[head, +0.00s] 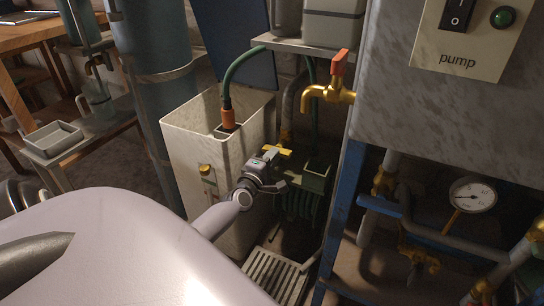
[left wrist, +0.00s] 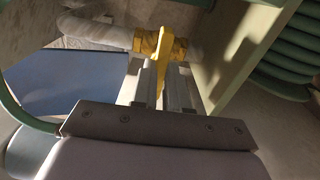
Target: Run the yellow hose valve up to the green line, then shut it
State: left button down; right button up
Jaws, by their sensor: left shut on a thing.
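A yellow valve handle (head: 284,151) shows beside the beige tank (head: 190,136), just past my left gripper (head: 270,158). In the left wrist view, my left gripper (left wrist: 164,80) is shut on this yellow handle (left wrist: 172,40), with its brass body on a pale pipe behind. A green hose (head: 243,63) with an orange end fitting (head: 228,118) drops into the tank's open top. I cannot make out a green line in either view. My right gripper is not in view.
A brass tap with a red handle (head: 338,62) stands above right of the gripper. A pump panel (head: 470,40), a pressure gauge (head: 473,195) and a blue frame (head: 339,210) are on the right. A slatted grate (head: 274,274) lies below; a tall blue-grey cylinder (head: 155,62) stands left.

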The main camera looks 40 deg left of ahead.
pick_arm(q)
jog(key=shift+m, duration=0.5)
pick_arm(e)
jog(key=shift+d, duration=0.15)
pick_arm(q)
jog(key=c, duration=1.1)
grip_release()
jog(key=p+v, duration=0.2)
jog(key=v, duration=0.5)
jog(key=shift+s, duration=0.1)
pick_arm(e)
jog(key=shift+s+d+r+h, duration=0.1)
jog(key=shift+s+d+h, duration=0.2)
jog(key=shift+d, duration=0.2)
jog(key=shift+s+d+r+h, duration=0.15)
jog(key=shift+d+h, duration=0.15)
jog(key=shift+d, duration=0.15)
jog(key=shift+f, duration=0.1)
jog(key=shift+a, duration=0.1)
